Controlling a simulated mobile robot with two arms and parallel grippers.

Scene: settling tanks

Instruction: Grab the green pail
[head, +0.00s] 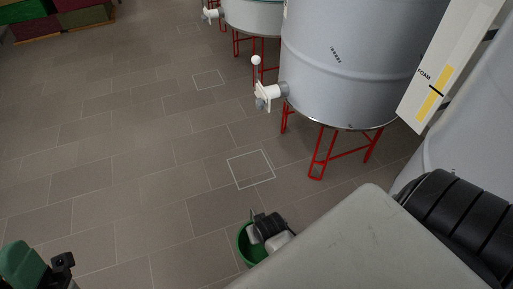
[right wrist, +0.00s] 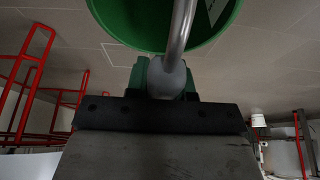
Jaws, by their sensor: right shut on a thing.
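The green pail (head: 242,247) shows at the bottom centre of the head view, partly hidden by my right gripper and arm. In the right wrist view the pail (right wrist: 125,25) fills the top, with its grey handle running down to my right gripper (right wrist: 166,78). The right gripper is shut on that handle. It also shows in the head view (head: 268,229), over the pail. My left gripper (head: 24,266) is only partly in view at the bottom left corner, with green and black parts; its jaws cannot be made out. It is far from the pail.
A large grey tank (head: 345,60) on red legs, with a white valve (head: 268,95), stands at the upper right. A second tank (head: 255,18) stands behind it. Crates (head: 55,20) sit at the far left. The tiled floor at left and centre is clear.

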